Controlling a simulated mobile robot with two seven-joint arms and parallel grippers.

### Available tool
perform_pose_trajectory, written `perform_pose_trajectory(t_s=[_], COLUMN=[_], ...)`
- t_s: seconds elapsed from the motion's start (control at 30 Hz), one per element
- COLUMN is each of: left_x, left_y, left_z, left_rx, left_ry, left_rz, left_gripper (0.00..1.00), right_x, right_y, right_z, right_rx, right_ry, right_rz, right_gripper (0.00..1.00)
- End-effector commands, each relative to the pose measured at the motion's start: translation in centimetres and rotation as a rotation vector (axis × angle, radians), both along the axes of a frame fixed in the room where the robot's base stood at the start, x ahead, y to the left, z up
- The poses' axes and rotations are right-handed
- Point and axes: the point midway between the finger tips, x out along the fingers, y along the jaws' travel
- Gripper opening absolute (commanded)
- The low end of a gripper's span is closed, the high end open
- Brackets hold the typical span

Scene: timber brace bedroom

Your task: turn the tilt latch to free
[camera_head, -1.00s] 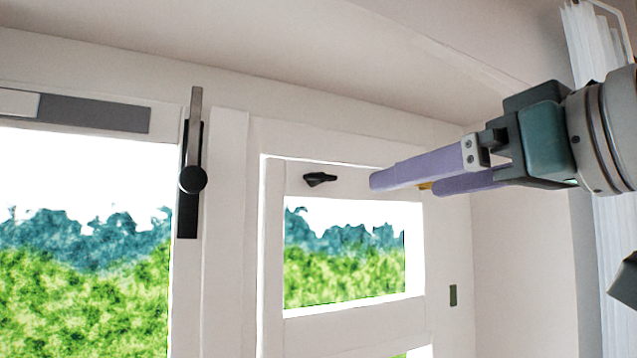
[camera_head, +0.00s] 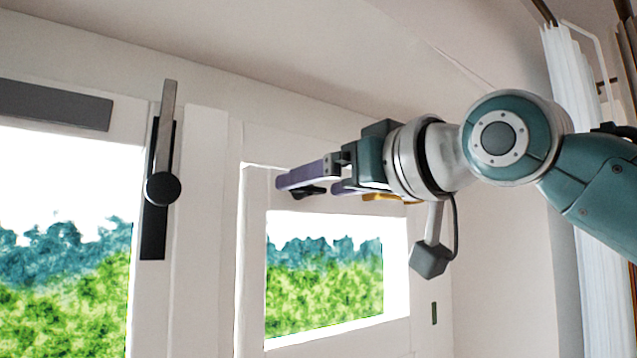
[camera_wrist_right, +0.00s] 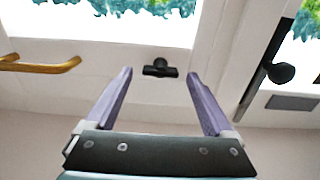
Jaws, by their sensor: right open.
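The tilt latch, a small black piece (camera_head: 312,192), sits on the white top rail of the right window sash, partly hidden by my right gripper in the head view. It shows whole in the right wrist view (camera_wrist_right: 160,68), lying across the picture. My right gripper (camera_head: 308,185) is at the latch, reaching in from the right. In the wrist view its two purple fingers (camera_wrist_right: 160,76) are spread wide, with the latch between and just beyond the tips and nothing held. Whether a finger touches the latch cannot be told. My left gripper is not in view.
A tall black handle plate with a grey lever and round knob (camera_head: 162,188) is on the frame to the left. A brass bar handle (camera_wrist_right: 42,65) shows in the wrist view. A white curtain (camera_head: 572,80) hangs at the right.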

Motion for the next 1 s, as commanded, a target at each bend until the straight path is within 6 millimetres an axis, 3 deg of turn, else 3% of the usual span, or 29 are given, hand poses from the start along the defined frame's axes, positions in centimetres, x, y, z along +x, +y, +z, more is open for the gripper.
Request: perform_pose_trajectory(t_s=[0.33, 1.0], left_x=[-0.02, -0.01], left_y=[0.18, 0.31], left_z=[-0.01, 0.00], left_rx=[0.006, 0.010], left_ry=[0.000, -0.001], left_rz=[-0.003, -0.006], left_gripper=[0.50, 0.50], right_x=[0.32, 0.31], right_y=[0.24, 0.20], right_z=[0.00, -0.01], right_rx=[-0.001, -0.001], right_ry=[-0.001, -0.001], right_rz=[0.000, -0.001], right_gripper=[0.88, 0.12])
